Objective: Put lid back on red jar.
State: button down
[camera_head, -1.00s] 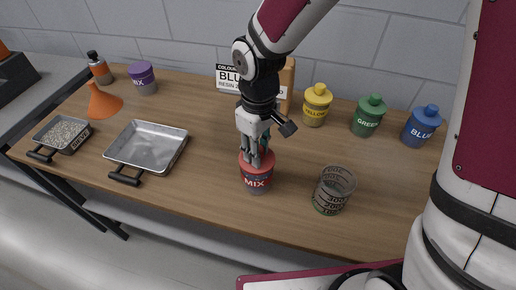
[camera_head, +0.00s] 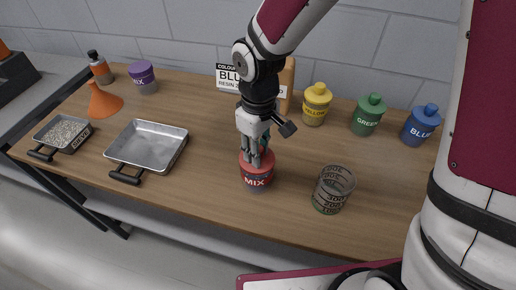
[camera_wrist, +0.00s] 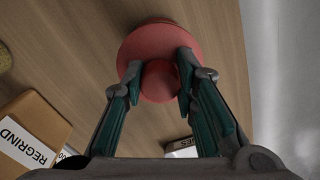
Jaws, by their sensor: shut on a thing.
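The red jar (camera_head: 256,184), labelled MIX, stands upright near the front edge of the table. A red lid (camera_wrist: 160,42) with a round knob (camera_wrist: 159,82) is at the jar's top. My gripper (camera_head: 257,158) points down over the jar and is shut on the lid's knob. In the wrist view the two fingers of my gripper (camera_wrist: 158,85) are on either side of the knob. The lid appears to be at the jar's mouth; whether it is fully seated cannot be told, as the jar body is mostly hidden beneath it there.
A clear measuring cup (camera_head: 332,190) stands close to the right of the jar. An empty metal tray (camera_head: 172,152) lies to the left. Yellow (camera_head: 316,104), green (camera_head: 368,115) and blue (camera_head: 420,125) jars stand at the back right. A box labelled REGRIND (camera_wrist: 38,128) shows in the wrist view.

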jog(key=c, duration=0.7)
grip_release()
jog(key=shift+r, duration=0.1)
jog(key=shift+r+p, duration=1.45)
jog(key=shift+r, duration=1.05)
jog(key=shift+r+p, duration=0.45)
jog(key=shift+r, duration=0.5)
grip_shut()
jog(key=shift+f, duration=0.15)
